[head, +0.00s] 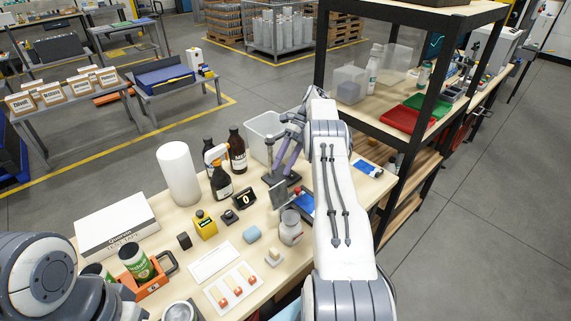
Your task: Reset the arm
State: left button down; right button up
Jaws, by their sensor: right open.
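My right arm reaches forward from the bottom of the head view, over the right part of the wooden workbench (190,240), and bends down at its far end. My right gripper (284,194) is open above the bench, near a small jar (291,227). Its fingertips are small and partly hard to make out against the things behind them. I see nothing held in it. My left arm shows at the lower left corner, beside an orange holder (152,284) with a green-labelled can (135,262). My left gripper does not show.
A white cylinder (179,174), dark bottles (237,150), a yellow bottle (204,225) and a white box (117,226) crowd the bench. A clear bin (263,136) stands behind my right gripper. A black-framed shelf with a red tray (381,118) rises at the right.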

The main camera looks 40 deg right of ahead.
jog(key=w+a+r+n+g+h+b, duration=0.1)
jog(key=a+r+n+h+b, duration=0.15)
jog(key=a+n, duration=0.55)
jog(key=w+a+r+n+h+b, duration=0.1)
jog(key=w+a+r+n, duration=0.2)
jog(key=a, duration=0.9)
jog(key=s+a+r+n+h+b, duration=0.2)
jog(key=s+a+n+h+b, duration=0.1)
jog(key=s+a+n, duration=0.75)
jog(key=s+a+f+n+t+b, duration=0.1)
jog(key=s+a+f+n, duration=0.2)
jog(key=s+n, duration=0.8)
jog(key=s+a+f+n+t+h+b, duration=0.1)
jog(key=s+a+f+n+t+b, duration=0.1)
jog(key=s+n, duration=0.8)
jog(key=s+a+f, duration=0.1)
jog(key=s, duration=0.1)
jog(key=shift+s+f+n+t+b, duration=0.3)
jog(key=shift+s+n, duration=0.05)
jog(key=shift+a, duration=0.15)
